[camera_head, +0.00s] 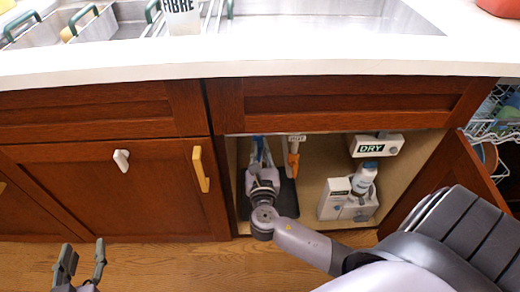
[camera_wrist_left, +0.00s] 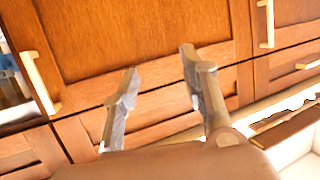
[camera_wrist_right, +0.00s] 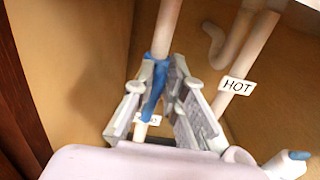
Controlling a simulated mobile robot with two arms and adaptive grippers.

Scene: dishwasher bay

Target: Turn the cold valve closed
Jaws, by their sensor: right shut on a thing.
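The cold valve's blue handle (camera_wrist_right: 155,84) is between the fingers of my right gripper (camera_wrist_right: 165,95) in the right wrist view, on a pale pipe at the left of the open cabinet. My right gripper (camera_head: 262,172) is shut on this handle, reaching into the cabinet in the head view. A small white label (camera_wrist_right: 147,119) behind the fingers is mostly hidden. The hot pipe with its HOT tag (camera_wrist_right: 237,86) and orange handle (camera_head: 293,163) stands just to the right. My left gripper (camera_head: 82,264) is open and empty, low at the left; its fingers show in the left wrist view (camera_wrist_left: 157,95).
A white DRY dispenser (camera_head: 375,146) hangs inside the cabinet at the right. A bottle (camera_head: 364,178) and a white box (camera_head: 335,200) stand below it. An open cabinet door (camera_head: 465,165) and a dish rack (camera_head: 490,130) are at the right. The sink counter (camera_head: 250,58) is above.

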